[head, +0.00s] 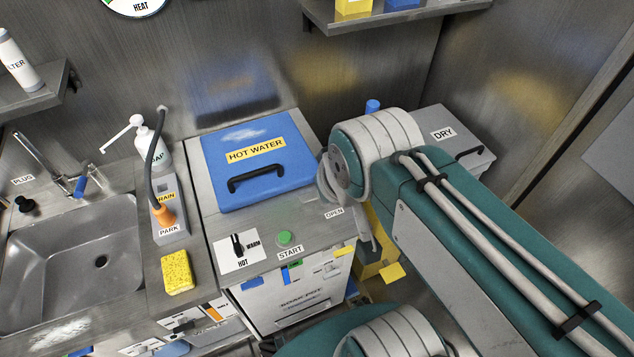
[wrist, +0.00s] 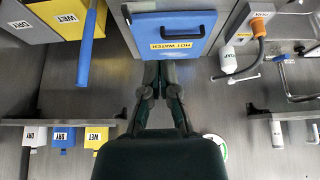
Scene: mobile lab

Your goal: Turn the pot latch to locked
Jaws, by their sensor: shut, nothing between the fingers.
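The pot has a blue lid (head: 262,130) marked HOT WATER, with a black handle (head: 262,176), and it lies closed in its grey housing. The lid also shows in the wrist view (wrist: 172,27). A small OPEN label (head: 334,212) sits at the right front edge of the housing. My arm covers the area by it, and I cannot make out the latch or its position. In the wrist view my gripper (wrist: 165,68) is shut and empty, its fingertips overlapping the lid's edge in the picture. I cannot tell whether they touch. In the head view the arm mostly hides the gripper.
A green START button (head: 284,238) and a HOT/WARM knob (head: 238,244) are in front of the lid. A sink (head: 70,260), soap bottle (head: 150,140) and yellow sponge (head: 178,272) are left. A grey DRY bin (head: 452,120) is right. A blue rod (wrist: 88,50) stands near the bins.

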